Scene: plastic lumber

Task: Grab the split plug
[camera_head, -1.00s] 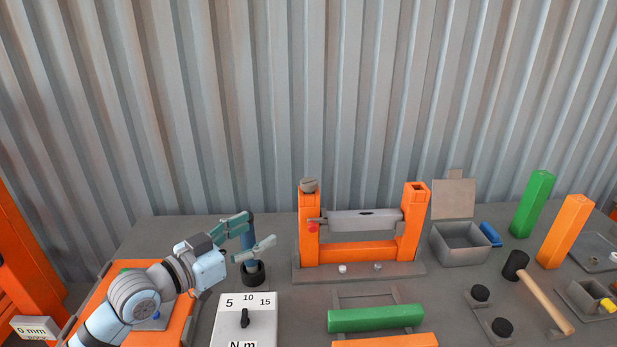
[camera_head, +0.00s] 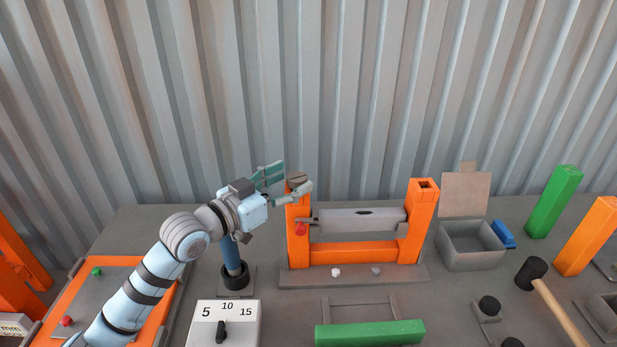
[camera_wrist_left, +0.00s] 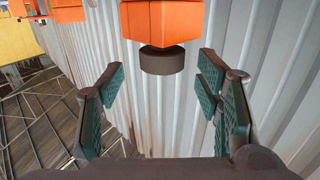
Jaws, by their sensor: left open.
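The split plug (camera_head: 297,180) is a grey-brown round cap on top of the left orange post (camera_head: 297,225). In the left wrist view the plug (camera_wrist_left: 162,60) looks dark and sits at the end of the orange post (camera_wrist_left: 162,22). My left gripper (camera_head: 291,178) is open, with its fingers on either side of the plug in the head view. In the left wrist view its fingers (camera_wrist_left: 162,85) are wide apart, with the plug between their lines, a little beyond the tips. Contact is not visible. My right gripper is out of view.
A grey roller (camera_head: 360,220) spans the two orange posts. A blue-handled tool (camera_head: 233,257) stands in a black holder below my left wrist. A grey bin (camera_head: 470,245), a mallet (camera_head: 548,295) and a green post (camera_head: 555,200) are to the right. A torque box (camera_head: 222,325) is in front.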

